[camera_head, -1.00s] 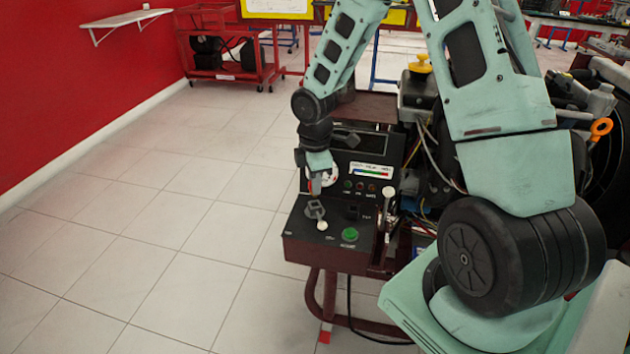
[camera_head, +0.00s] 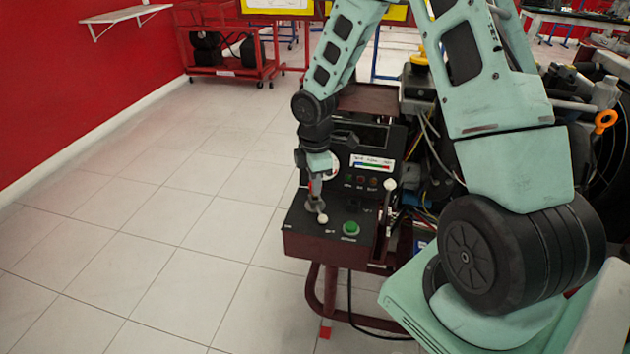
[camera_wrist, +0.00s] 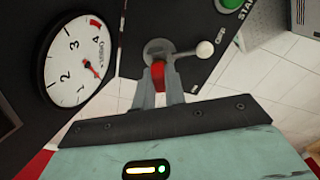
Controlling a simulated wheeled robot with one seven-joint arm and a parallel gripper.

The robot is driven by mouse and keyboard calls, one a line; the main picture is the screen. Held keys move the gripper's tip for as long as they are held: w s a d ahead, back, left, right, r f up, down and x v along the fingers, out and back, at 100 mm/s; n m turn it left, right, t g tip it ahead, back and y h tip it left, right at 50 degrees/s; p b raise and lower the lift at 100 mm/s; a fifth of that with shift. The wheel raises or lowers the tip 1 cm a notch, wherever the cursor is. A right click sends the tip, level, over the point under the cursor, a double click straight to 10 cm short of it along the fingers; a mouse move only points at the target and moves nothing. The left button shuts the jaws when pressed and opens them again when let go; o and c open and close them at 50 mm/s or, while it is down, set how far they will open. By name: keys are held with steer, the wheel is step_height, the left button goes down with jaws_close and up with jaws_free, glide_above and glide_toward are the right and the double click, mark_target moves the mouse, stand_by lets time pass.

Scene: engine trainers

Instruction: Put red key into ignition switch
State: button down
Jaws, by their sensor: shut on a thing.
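My gripper (camera_wrist: 160,88) is shut on the red key (camera_wrist: 158,73), whose red part shows between the fingers in the wrist view. In the head view my gripper (camera_head: 316,193) points down over the front-left of the dark control box. The key tip reaches the round grey plate (camera_wrist: 157,47), which looks like the ignition switch; it also shows in the head view (camera_head: 312,207). How far the key is in is hidden by the fingers. A small lever with a white ball (camera_wrist: 205,48) sticks out beside the plate, close to the fingers.
A green button (camera_head: 350,228) and a taller white-knobbed lever (camera_head: 390,186) stand right of the switch on the control box (camera_head: 325,250). A round dial (camera_wrist: 78,62) is close to my gripper. Engine parts and cables crowd the right; open floor (camera_head: 150,260) lies left.

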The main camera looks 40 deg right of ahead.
steer(key=shift+f, duration=0.45)
steer(key=shift+f+b, duration=0.3)
stand_by(0.3)
steer(key=c, duration=1.1)
jaws_free()
steer(key=shift+o, duration=0.2)
steer(key=shift+r, duration=0.15)
steer(key=shift+r+p, duration=1.4)
steer(key=shift+p, duration=0.45)
steer(key=shift+r, duration=0.1)
